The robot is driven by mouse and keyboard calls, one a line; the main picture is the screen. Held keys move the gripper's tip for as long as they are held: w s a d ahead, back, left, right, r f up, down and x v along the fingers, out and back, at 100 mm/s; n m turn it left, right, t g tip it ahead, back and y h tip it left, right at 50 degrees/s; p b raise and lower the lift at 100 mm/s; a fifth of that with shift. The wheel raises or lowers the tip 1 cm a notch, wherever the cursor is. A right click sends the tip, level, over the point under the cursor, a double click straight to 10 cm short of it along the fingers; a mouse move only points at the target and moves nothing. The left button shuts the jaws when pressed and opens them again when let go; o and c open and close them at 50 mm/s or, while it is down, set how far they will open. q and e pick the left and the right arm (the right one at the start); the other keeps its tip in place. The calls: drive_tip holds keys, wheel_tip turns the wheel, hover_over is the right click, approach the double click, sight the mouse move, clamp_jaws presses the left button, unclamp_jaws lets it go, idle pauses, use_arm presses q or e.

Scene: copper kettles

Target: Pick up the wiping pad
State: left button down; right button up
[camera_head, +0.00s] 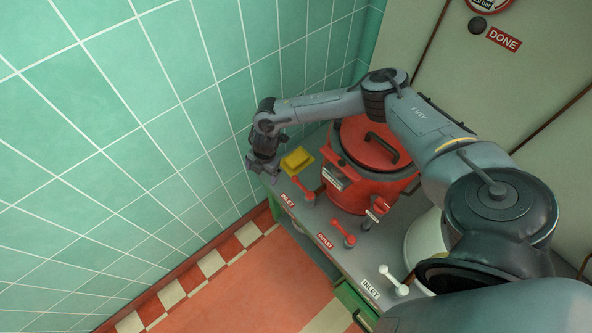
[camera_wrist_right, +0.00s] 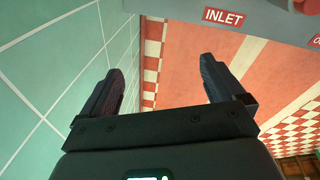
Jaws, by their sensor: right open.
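The wiping pad (camera_head: 297,160) looks like a small yellow block and lies on the grey counter, left of the red kettle. My right gripper (camera_head: 264,168) is at the counter's left end, just left of the pad, near the tiled wall. In the right wrist view its two dark fingers (camera_wrist_right: 161,72) are apart with nothing between them. The pad does not show in the wrist view. My left gripper is not in view.
The red kettle (camera_head: 366,170) stands right of the pad. Red valve levers (camera_head: 305,192) rise from the counter (camera_head: 318,222) near its front edge. A white lever (camera_head: 393,280) stands further right. The green tiled wall (camera_head: 130,150) is close on the left.

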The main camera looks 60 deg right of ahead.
drive_tip(key=s+d+m+g+h+b, duration=0.1)
drive_tip(key=d+m+b, duration=0.1)
drive_tip(key=d, duration=0.7)
drive_tip(key=s+d+m+g+b, duration=0.1)
drive_tip(key=s+d+b, duration=0.15)
drive_tip(key=d, duration=0.55)
drive_tip(key=b, duration=0.2)
hover_over(296, 157)
drive_tip(key=shift+m, duration=0.3)
wheel_tip(296, 157, down, 4)
drive_tip(key=shift+d+f, duration=0.15)
drive_tip(key=shift+f, duration=0.4)
drive_tip(key=shift+s+f+b, duration=0.15)
drive_tip(key=shift+f+b, duration=1.1)
drive_tip(key=shift+f, duration=1.4)
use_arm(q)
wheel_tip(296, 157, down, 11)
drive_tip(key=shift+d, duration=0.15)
use_arm(e)
drive_tip(key=shift+c, duration=0.4)
drive_tip(key=c, duration=1)
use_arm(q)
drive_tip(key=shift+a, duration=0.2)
use_arm(e)
drive_tip(key=shift+c, duration=0.2)
